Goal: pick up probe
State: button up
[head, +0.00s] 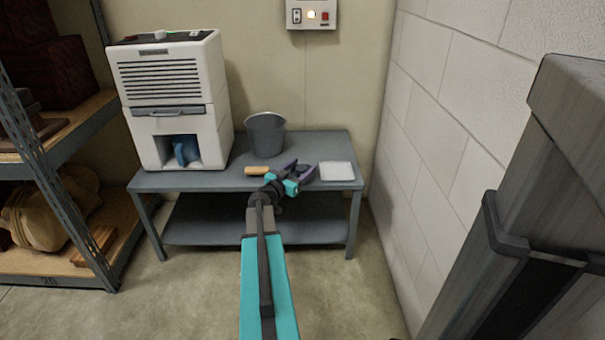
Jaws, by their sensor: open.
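My gripper (304,166) reaches over the bench top with its purple jaws open. A short tan, handle-like cylinder (258,170) lies on the bench just left of the gripper's wrist; it may be the probe, but I cannot tell for sure. A small dark shape (302,170) shows between or just behind the jaws, too small and too covered to make out. My jaws and wrist hide part of the bench there.
The grey metal bench (222,181) carries a white dehumidifier-like machine (165,110) at left, a grey bucket (266,134) at the back and a flat white tray or pad (337,171) at right. A block wall (450,110) bounds the right; shelving (75,165) stands left.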

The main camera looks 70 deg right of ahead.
jog(key=shift+b+x, duration=0.8)
jog(key=shift+x, duration=1.05)
jog(key=c, duration=1.3)
jog(key=shift+o, duration=0.2)
jog(key=shift+r, duration=0.1)
notch_tip(320, 180, up, 28)
jog(key=p, duration=1.2)
